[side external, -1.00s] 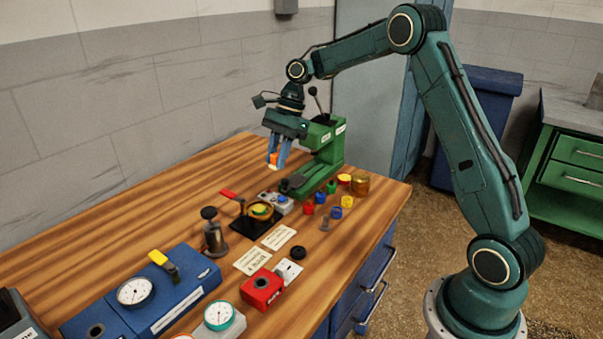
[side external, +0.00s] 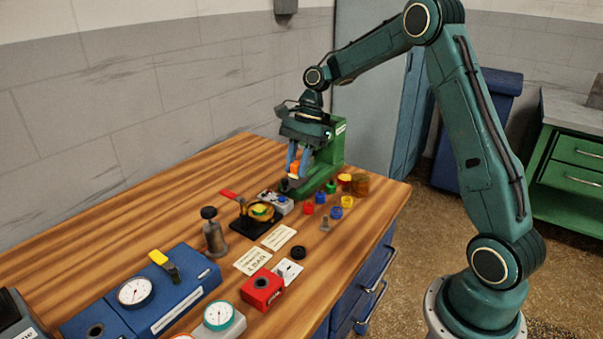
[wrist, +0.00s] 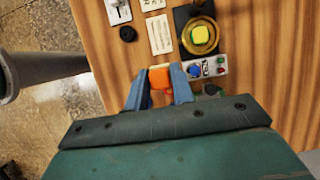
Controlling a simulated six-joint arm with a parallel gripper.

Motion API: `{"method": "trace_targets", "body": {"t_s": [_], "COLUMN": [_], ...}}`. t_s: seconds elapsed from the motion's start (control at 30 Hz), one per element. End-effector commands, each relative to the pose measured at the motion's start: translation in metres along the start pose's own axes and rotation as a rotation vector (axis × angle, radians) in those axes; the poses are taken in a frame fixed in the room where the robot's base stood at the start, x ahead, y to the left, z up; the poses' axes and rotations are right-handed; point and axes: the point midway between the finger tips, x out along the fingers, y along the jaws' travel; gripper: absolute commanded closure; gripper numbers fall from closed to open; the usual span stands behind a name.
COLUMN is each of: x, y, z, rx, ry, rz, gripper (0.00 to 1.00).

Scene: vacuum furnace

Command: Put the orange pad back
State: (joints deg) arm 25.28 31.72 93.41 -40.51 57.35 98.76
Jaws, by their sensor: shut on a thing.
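The orange pad (side external: 295,167) is held between the two blue fingers of my gripper (side external: 293,174). It also shows as an orange block between the fingertips in the wrist view (wrist: 160,77). In the side view the gripper points down in front of the green press (side external: 336,150) and overlaps part of its base. The pad looks raised above the bench, but its exact height is hard to tell. The place directly under the pad is hidden by the fingers in the wrist view.
A black plate with a round dish (side external: 257,212) and a button box (side external: 279,203) lie nearby. The back-left wooden bench (side external: 190,172) is clear.

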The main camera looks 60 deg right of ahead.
Motion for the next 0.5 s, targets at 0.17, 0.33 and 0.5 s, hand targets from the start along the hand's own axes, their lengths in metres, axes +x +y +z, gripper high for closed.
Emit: {"method": "trace_targets", "body": {"t_s": [0.17, 0.33, 0.5], "x": [0.033, 0.063, 0.086], "y": [0.001, 0.002, 0.002], "z": [-0.013, -0.025, -0.035], "rx": [0.001, 0.001, 0.0], "ry": [-0.001, 0.0, 0.0], "rz": [0.004, 0.004, 0.002], "gripper": [0.97, 0.97, 0.97]}}
